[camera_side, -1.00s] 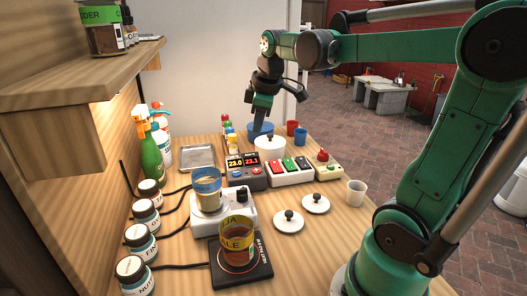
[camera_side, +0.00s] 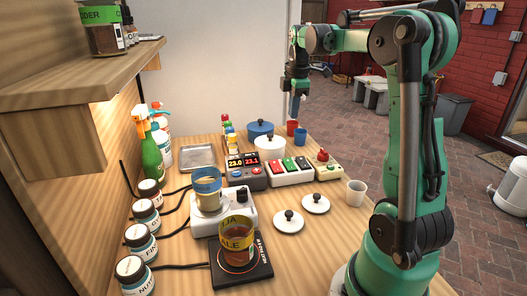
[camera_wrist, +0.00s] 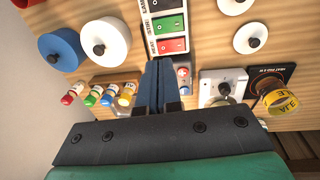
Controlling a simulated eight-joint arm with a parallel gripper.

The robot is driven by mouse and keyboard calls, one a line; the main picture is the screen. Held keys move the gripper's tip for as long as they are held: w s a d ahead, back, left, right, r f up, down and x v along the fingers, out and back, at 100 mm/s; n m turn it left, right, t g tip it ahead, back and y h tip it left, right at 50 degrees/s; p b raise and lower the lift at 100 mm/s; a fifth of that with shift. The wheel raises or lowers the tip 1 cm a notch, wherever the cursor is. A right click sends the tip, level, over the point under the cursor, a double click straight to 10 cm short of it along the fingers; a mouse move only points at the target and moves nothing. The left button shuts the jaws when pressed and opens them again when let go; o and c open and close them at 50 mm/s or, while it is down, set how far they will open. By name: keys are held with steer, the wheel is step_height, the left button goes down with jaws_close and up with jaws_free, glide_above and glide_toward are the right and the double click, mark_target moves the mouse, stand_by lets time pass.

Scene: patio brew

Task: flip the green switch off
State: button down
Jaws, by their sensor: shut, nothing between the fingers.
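A white switch box (camera_side: 291,178) stands mid-table with a row of rocker switches.
A black display unit (camera_side: 246,171) is left of the box, a cream box with a red button (camera_side: 323,168) right. White lids (camera_side: 289,221) lie in front.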

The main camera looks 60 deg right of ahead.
mark_target(288, 161)
steer(key=f, duration=0.9)
steer(key=w+d+f, duration=0.1)
steer(key=f, duration=0.3)
steer(key=shift+f, duration=0.15)
steer(key=shift+w+d+f, duration=0.1)
steer(key=shift+w+f, duration=0.05)
steer(key=shift+f, duration=0.1)
steer(key=shift+r, duration=0.1)
steer(key=shift+s+a+r, duration=0.2)
steer(key=shift+s+a, duration=0.35)
steer(key=shift+r, duration=0.1)
step_height(288, 161, up, 14)
steer(key=w+d, duration=0.1)
steer(key=shift+w, duration=0.1)
stand_by(0.4)
